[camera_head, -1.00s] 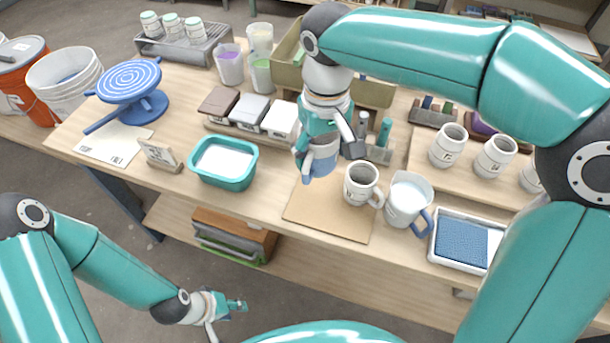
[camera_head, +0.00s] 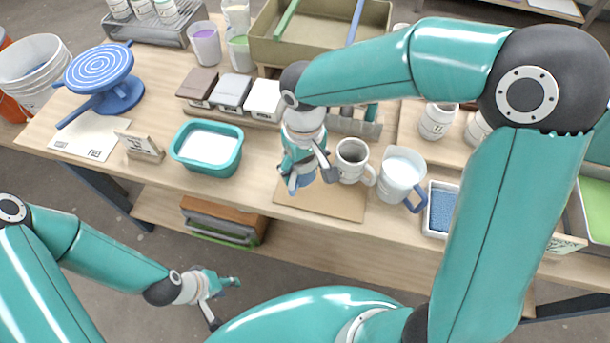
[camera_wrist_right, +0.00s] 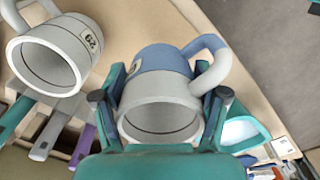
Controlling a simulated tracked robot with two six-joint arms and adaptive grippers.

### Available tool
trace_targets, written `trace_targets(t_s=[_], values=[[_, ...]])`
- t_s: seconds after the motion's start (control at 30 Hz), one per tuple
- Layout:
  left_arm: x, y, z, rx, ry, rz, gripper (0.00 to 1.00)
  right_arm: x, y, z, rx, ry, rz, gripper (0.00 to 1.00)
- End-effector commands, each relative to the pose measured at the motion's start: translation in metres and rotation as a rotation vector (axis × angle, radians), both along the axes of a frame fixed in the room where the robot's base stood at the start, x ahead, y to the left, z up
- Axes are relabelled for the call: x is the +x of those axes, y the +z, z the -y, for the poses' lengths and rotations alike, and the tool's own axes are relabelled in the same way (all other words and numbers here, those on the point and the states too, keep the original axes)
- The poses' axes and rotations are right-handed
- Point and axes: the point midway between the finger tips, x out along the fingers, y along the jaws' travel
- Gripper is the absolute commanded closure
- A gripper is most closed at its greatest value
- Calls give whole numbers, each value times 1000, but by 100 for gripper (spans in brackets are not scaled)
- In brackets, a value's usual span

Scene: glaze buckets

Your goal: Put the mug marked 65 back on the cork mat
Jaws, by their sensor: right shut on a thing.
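My right gripper (camera_head: 306,174) is shut on a mug (camera_wrist_right: 165,100) with a blue lower part and a pale grey upper part. In the head view the mug (camera_head: 298,183) is mostly hidden by the gripper; it is at the left part of the cork mat (camera_head: 330,203). I cannot tell whether its base touches the mat. Its number is not visible. A whitish mug (camera_head: 352,160) stands to its right at the mat's back edge; in the wrist view it (camera_wrist_right: 55,55) carries a label I cannot read surely. My left gripper (camera_head: 222,300) is open and empty, low in front of the table.
A white pitcher with a blue handle (camera_head: 401,176) stands right of the mat. A teal tub (camera_head: 207,147) is to the left. The mat's front part is clear.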

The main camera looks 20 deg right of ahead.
Motion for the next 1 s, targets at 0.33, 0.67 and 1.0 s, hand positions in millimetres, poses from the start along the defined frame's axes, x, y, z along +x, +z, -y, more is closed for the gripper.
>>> trace_targets(t_s=[0.33,0.67,1.0], values=[[0,0,0,0,0,0,60,-1,-38,1,-2,-1,-3,94],[0,0,0,0,0,0,60,0,-45,1,0,-2,1,94],[0,-2,0,0,0,0,60,0,-47,1,0,-1,0,2]])
